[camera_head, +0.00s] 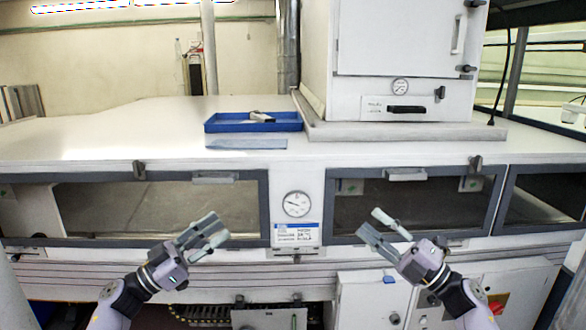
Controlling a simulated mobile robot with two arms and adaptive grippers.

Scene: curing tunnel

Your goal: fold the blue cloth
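A flat grey-blue cloth (246,144) lies on the white top surface, just in front of a blue tray. It looks like a thin, wide strip from here, and I cannot tell whether it has any folds. My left gripper (213,231) is open and empty, below and to the left of the cloth, in front of the machine's window. My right gripper (369,222) is open and empty, below and to the right of the cloth. Both grippers are apart from the cloth.
The blue tray (254,126) behind the cloth holds a small white and dark item (262,117). A white oven-like cabinet (400,60) with a gauge stands to the right. The white top (100,140) is clear on the left.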

